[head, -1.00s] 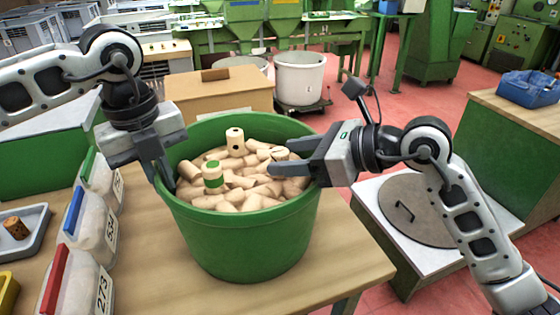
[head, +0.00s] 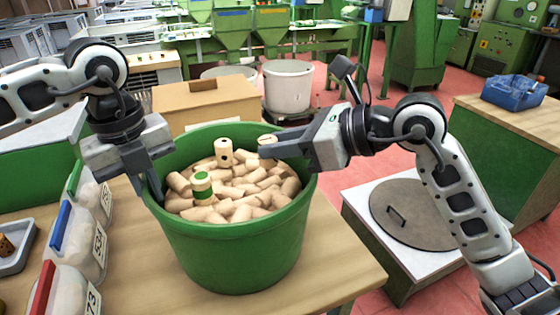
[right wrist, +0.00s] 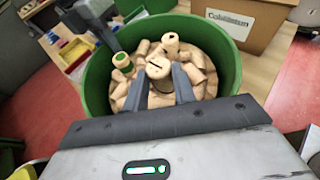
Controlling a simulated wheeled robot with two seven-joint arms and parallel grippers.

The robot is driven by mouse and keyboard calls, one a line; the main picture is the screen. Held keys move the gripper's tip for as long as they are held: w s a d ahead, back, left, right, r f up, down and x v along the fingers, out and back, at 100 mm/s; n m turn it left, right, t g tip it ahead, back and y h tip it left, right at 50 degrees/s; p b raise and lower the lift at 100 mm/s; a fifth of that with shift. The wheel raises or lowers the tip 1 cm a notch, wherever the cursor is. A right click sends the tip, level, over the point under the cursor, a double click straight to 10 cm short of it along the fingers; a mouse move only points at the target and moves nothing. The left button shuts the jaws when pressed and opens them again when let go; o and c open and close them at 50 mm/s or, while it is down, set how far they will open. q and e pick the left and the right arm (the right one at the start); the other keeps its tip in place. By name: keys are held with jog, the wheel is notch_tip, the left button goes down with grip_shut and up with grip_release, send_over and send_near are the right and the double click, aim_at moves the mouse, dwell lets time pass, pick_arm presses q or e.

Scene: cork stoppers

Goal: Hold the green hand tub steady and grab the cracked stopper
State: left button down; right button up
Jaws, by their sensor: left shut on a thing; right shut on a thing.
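The green tub (head: 235,245) stands on the wooden table, full of pale cork stoppers. My left gripper (head: 152,187) is shut on the tub's left rim, one finger inside. My right gripper (head: 272,142) is shut on a pale stopper (head: 267,139) above the heap, near the tub's back right rim. In the right wrist view that stopper (right wrist: 158,68) shows a dark crack across its end face, between the fingertips. A stopper with dark holes (head: 224,152) and a green-banded stopper (head: 202,185) stand up from the heap.
Lidded containers with red, blue (head: 82,228) and green lids line the table's left side. A grey tray (head: 22,258) holding a brown cork is at far left. A cardboard box (head: 205,103) stands behind the tub. The table right of the tub is bare.

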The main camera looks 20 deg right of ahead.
pick_arm(q)
jog(key=shift+r, duration=0.1)
jog(key=c, duration=1.5)
grip_release()
pick_arm(e)
notch_tip(320, 180, up, 6)
